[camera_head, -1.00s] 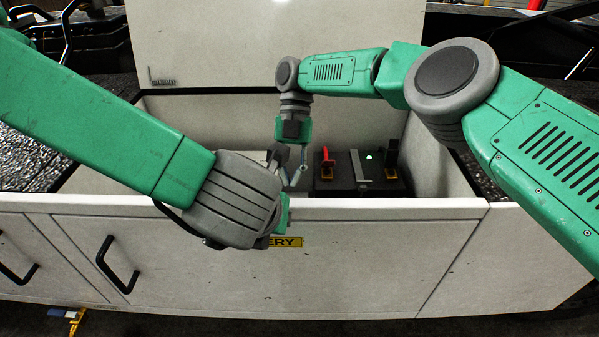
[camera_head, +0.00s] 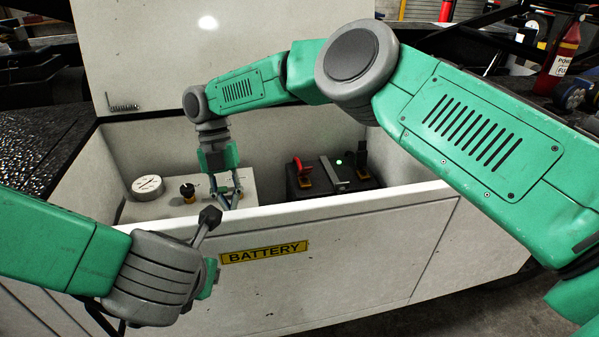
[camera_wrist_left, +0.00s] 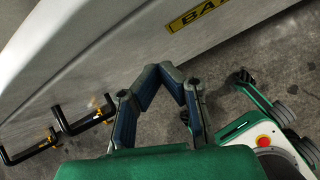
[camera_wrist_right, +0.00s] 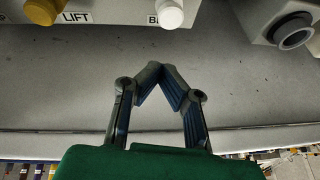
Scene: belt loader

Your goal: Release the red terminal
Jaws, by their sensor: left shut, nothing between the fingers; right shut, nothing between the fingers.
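The red terminal (camera_head: 302,171) is a small red lever-like piece standing on the black battery block (camera_head: 340,190) inside the open white compartment. My right gripper (camera_head: 234,199) reaches down into the compartment, left of the red terminal and apart from it. Its fingertips meet and hold nothing in the right wrist view (camera_wrist_right: 161,72). My left arm's wrist is outside the compartment's front wall, left of the BATTERY label, with its fingers not clear there. In the left wrist view my left gripper (camera_wrist_left: 172,72) is shut and empty.
A white panel with a round gauge (camera_head: 147,187) and a black knob (camera_head: 187,190) lies left of the battery. A grey bar (camera_head: 334,174) and a black terminal (camera_head: 361,160) stand on the battery. The front wall with its BATTERY label (camera_head: 264,253) edges the compartment.

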